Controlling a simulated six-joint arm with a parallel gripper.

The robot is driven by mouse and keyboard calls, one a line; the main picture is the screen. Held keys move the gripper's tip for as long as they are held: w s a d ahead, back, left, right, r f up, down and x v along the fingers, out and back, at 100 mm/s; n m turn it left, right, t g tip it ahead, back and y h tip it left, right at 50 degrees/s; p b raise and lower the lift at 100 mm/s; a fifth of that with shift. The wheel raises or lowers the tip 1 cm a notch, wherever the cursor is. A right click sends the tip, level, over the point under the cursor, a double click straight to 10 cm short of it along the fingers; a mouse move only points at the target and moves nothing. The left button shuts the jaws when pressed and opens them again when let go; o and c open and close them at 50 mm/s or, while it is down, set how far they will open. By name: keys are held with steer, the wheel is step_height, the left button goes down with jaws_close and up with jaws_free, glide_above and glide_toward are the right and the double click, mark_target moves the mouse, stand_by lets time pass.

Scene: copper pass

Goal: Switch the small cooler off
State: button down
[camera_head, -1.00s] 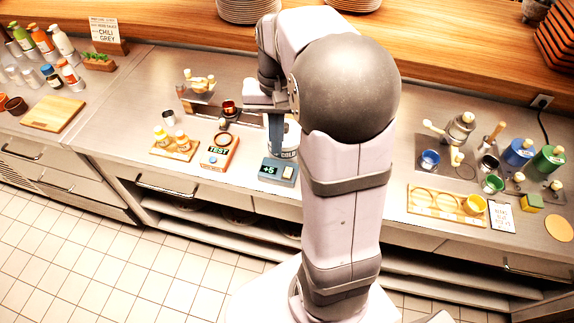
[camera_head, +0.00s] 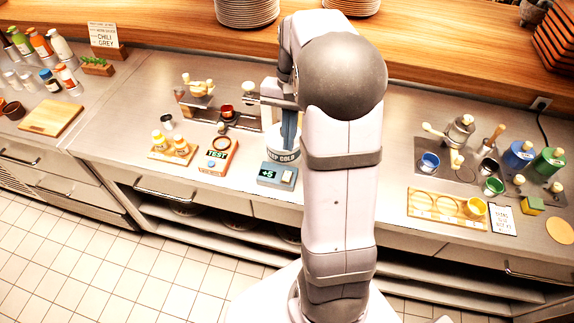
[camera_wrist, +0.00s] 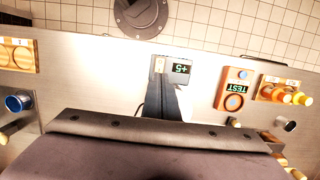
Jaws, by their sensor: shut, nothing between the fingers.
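The small cooler (camera_head: 272,146) is a pale round tub marked with the word COLD, on the steel counter left of my arm. In front of it is a blue-grey control box (camera_head: 277,174) with a green +5 display and a cream switch (camera_head: 288,176). In the wrist view the box (camera_wrist: 171,74) shows its display and the cream switch (camera_wrist: 159,64). My gripper (camera_head: 288,146) is shut and empty, pointing down over the cooler, behind the box. In the wrist view its fingers (camera_wrist: 164,88) overlap the box's near edge; contact cannot be told. The cooler is partly hidden by my gripper.
Left of the box is an orange TEST unit (camera_head: 217,156), then a wooden rack with yellow-capped bottles (camera_head: 172,149). A wooden rack with round holes (camera_head: 436,204) and several pots stand to the right. The counter's front edge is close.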

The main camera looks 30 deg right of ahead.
mark_target(286, 177)
steer(key=f, duration=0.3)
steer(key=s+a+f+p, duration=0.1)
steer(key=f, duration=0.2)
steer(key=f+p, duration=0.1)
steer(key=f, duration=0.2)
steer(key=shift+s+a+f, duration=0.15)
steer(key=shift+f, duration=0.1)
